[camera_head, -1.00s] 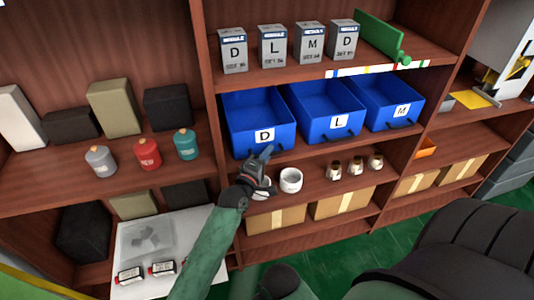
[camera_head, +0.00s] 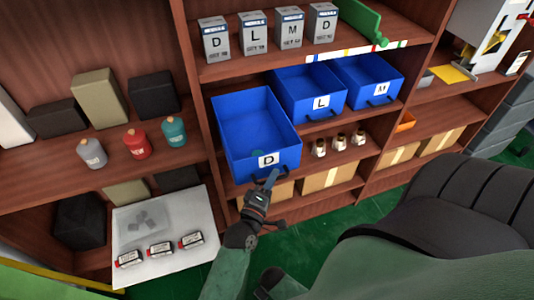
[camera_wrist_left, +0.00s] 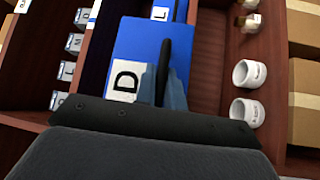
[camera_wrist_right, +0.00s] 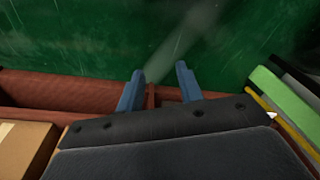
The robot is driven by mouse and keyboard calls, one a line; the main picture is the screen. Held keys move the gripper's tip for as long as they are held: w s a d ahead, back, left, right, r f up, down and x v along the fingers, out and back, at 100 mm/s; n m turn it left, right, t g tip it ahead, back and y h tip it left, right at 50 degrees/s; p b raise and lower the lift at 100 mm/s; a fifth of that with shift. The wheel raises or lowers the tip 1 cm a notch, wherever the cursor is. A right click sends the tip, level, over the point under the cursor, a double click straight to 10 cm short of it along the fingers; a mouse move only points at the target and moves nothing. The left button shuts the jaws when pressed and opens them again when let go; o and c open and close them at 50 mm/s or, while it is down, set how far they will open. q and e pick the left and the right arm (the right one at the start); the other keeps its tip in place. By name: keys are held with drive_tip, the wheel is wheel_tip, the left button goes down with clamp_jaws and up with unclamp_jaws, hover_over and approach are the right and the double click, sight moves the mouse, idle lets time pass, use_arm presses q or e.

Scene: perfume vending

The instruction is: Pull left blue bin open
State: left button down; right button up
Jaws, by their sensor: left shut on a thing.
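The left blue bin (camera_head: 252,118), labelled D, juts out from its shelf well past the L bin (camera_head: 309,92) and the M bin (camera_head: 368,80). Its inside shows from above, with a small greenish thing near the front. My left gripper (camera_head: 270,177) is at the bin's front, shut on its dark handle (camera_wrist_left: 165,62), beside the D label in the left wrist view. My right gripper (camera_wrist_right: 158,88) shows in the right wrist view, its fingers apart with nothing between them, in front of the green floor.
Boxes (camera_head: 252,32) stand on the shelf above. Small bottles (camera_head: 340,143) stand on the shelf below, with cardboard boxes (camera_head: 328,179) lower. White cups (camera_wrist_left: 246,90) sit below the bin.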

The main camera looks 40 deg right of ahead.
use_arm(q)
drive_tip(key=shift+s+a, duration=0.15)
drive_tip(key=shift+s, duration=0.5)
use_arm(e)
drive_tip(key=shift+s+d+f, duration=0.1)
drive_tip(key=shift+s+f, duration=0.1)
drive_tip(key=shift+f, duration=0.35)
use_arm(q)
drive_tip(key=c, duration=1.5)
unclamp_jaws()
